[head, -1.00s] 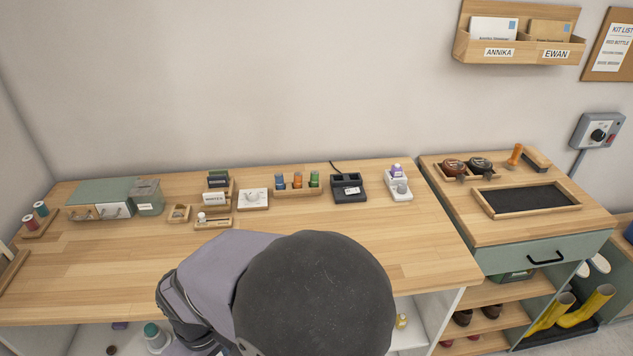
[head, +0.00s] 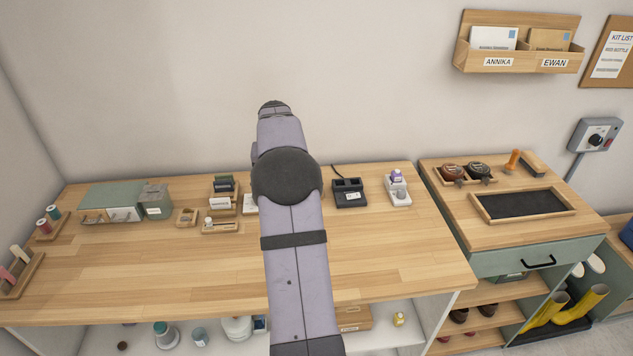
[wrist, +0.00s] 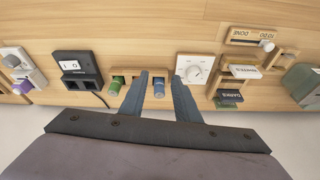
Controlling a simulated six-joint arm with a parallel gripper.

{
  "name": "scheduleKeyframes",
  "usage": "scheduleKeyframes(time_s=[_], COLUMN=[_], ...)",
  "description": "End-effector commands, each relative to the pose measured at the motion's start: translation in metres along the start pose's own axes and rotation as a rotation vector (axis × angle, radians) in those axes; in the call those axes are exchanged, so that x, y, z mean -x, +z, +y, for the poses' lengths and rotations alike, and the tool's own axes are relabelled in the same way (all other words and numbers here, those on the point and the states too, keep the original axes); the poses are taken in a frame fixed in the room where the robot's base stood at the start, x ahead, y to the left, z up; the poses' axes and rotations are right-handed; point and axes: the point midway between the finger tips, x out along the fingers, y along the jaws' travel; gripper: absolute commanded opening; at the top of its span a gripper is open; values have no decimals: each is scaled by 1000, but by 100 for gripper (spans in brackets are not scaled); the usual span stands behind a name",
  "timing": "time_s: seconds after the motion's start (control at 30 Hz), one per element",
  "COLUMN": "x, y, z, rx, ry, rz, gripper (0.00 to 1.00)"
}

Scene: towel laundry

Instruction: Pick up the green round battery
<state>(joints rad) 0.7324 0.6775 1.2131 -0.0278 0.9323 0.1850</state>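The green round battery (wrist: 115,86) shows in the wrist view, standing in a wooden tray (wrist: 122,70) just left of my gripper. A blue battery (wrist: 158,89) stands in the same tray, seen between my fingers. My gripper (wrist: 160,75) is open, with its two grey-blue fingers apart and nothing visibly held. Its left finger covers the middle of the tray between the green and blue batteries. In the head view my arm hides the tray and batteries, and the fingers cannot be made out.
A black charger (head: 349,192) stands right of my arm, with a white holder (head: 397,190) beyond it. In the wrist view a white dial box (wrist: 194,68) is right of the tray. Small boxes (head: 222,195) stand left of my arm. The front of the bench (head: 150,255) is clear.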

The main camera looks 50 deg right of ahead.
Motion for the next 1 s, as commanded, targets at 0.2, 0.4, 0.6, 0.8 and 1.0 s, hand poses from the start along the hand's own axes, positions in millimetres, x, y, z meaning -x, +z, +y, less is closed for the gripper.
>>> scheduleKeyframes(time_s=[0.2,0.4,0.6,0.8,1.0], x=[-2,-3,-6,-21,-25], y=[-53,-67,-68,-69,-70], z=[71,96,98,98,98], rx=[-146,-195,-198,-197,-197], ry=[35,48,49,48,48], rz=[59,81,82,81,83], gripper=[29,29,29,29,29])
